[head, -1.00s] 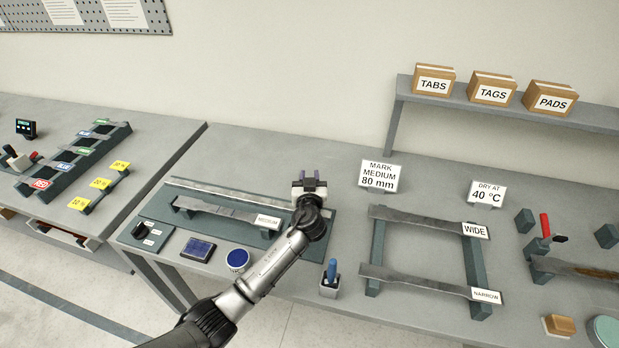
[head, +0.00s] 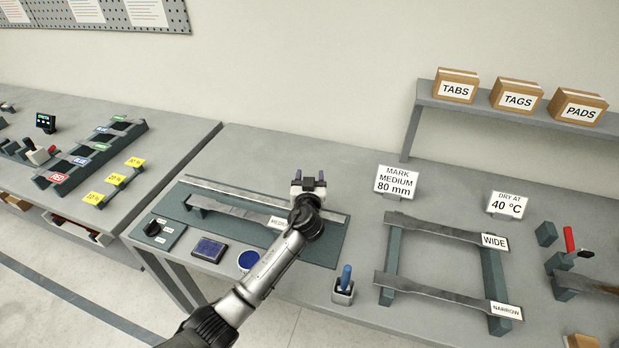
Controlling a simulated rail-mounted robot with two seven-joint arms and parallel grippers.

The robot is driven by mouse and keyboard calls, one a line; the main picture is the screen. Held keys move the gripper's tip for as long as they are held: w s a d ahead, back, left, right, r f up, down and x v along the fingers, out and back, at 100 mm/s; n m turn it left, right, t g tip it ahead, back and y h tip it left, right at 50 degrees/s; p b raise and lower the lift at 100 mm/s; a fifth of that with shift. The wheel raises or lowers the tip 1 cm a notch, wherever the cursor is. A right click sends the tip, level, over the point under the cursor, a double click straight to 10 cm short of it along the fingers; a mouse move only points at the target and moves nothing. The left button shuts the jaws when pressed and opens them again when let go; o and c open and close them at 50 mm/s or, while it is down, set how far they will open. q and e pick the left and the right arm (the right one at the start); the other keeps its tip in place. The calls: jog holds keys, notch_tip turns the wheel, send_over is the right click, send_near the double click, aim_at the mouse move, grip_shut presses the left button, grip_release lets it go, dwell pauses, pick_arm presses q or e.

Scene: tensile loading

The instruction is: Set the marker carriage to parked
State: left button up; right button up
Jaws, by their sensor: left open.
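A marking station on a dark green mat (head: 330,250) lies at the left of the near bench. It has a long grey rail (head: 235,192) along its back and a grey specimen (head: 228,208) with a white tag, partly hidden by my arm. A black knob (head: 153,228) sits on a dark plate at the mat's left end, among small white labels too small to read. No part is clearly recognisable as the marker carriage. My left gripper (head: 309,178) is open and empty, over the right part of the station. My right gripper is not in view.
A blue-screened device (head: 208,250), a round blue-topped pot (head: 248,260) and a blue-handled tool in a holder (head: 343,290) stand along the front edge. A rack with wide and narrow specimens (head: 490,275) is to the right. A sign (head: 396,182) reads MARK MEDIUM 80 mm.

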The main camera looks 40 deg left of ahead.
pick_arm(q)
jog(key=shift+s+d, duration=0.1)
jog(key=v, duration=1.3)
jog(key=shift+s+d, duration=0.2)
jog(key=shift+s, duration=0.05)
jog(key=shift+a, duration=0.1)
